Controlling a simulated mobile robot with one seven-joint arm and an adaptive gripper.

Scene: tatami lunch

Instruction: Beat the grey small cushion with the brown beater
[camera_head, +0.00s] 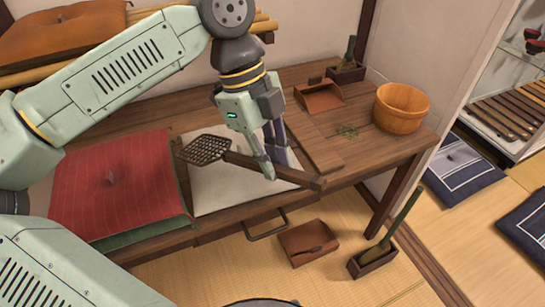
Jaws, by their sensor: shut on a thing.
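My gripper (272,168) points down over the wooden table and is shut on the brown beater (270,170). The beater's woven head (207,149) points left and its thick handle end points right. A flat, pale grey square (225,197), which looks like the grey small cushion, lies on the table below the beater. My gripper and the beater cover part of it. The beater appears to be above the square, but I cannot tell whether they touch.
A red cushion (110,185) lies left of the grey square, on a green layer. A wooden board (312,145), dustpan (320,96) and wooden tub (401,107) stand to the right. Another dustpan (308,242) and a brush in a box (374,260) are on the tatami.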

